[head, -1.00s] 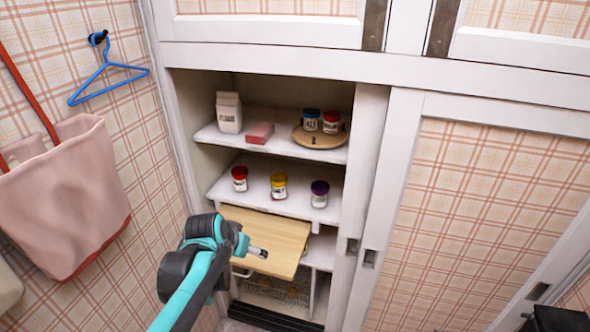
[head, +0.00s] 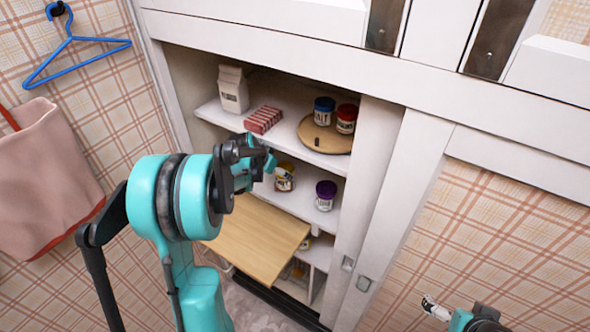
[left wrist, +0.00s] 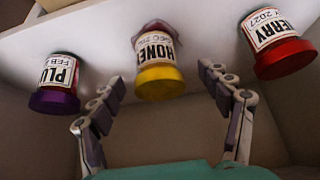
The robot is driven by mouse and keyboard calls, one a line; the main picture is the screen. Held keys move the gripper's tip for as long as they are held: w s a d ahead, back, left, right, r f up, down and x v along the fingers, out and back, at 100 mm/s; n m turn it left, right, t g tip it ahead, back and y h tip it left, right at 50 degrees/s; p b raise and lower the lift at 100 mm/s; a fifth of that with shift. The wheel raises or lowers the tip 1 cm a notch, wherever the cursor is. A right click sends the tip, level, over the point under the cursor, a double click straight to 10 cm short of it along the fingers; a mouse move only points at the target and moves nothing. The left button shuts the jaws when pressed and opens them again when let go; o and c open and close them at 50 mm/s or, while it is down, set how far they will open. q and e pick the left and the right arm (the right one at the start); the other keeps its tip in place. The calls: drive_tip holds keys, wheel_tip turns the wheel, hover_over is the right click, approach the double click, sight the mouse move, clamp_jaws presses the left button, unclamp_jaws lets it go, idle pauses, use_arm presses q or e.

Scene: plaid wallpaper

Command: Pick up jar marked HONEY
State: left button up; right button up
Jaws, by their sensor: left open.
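The HONEY jar (head: 284,178) has a yellow lid and stands on the middle cupboard shelf. In the left wrist view, the HONEY jar (left wrist: 157,65) appears upside down with its label legible. My left gripper (head: 265,165) is open and empty in front of this shelf, just left of the jar in the head view. In the left wrist view, the left gripper's fingertips (left wrist: 162,72) lie to either side of the jar, with gaps; depth is unclear. My right gripper (head: 435,308) shows at the lower right, away from the shelves; its jaw state is unclear.
A purple-lidded PLUM jar (head: 325,195) and a red-lidded jar ending in "ERRY" (left wrist: 278,45) flank the honey. The upper shelf holds a carton (head: 233,90), a striped box (head: 263,119) and two jars on a round board (head: 325,142). A wooden board (head: 255,240) juts out below.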

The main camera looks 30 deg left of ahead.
use_arm(q)
drive_tip(key=shift+w+f, duration=0.4)
drive_tip(key=shift+w, duration=0.1)
drive_tip(key=shift+b+x, duration=0.5)
drive_tip(key=shift+x, duration=0.45)
drive_tip(key=x, duration=0.1)
drive_tip(key=b+x, duration=0.1)
drive_tip(key=x, duration=0.1)
drive_tip(key=b+x, duration=0.1)
drive_tip(key=x, duration=0.1)
drive_tip(key=shift+s+d+f, duration=0.2)
drive_tip(key=shift+s+d, duration=0.1)
drive_tip(key=shift+d, duration=0.1)
drive_tip(key=shift+w+f, duration=0.1)
drive_tip(key=shift+c, duration=0.9)
drive_tip(key=c, duration=1.4)
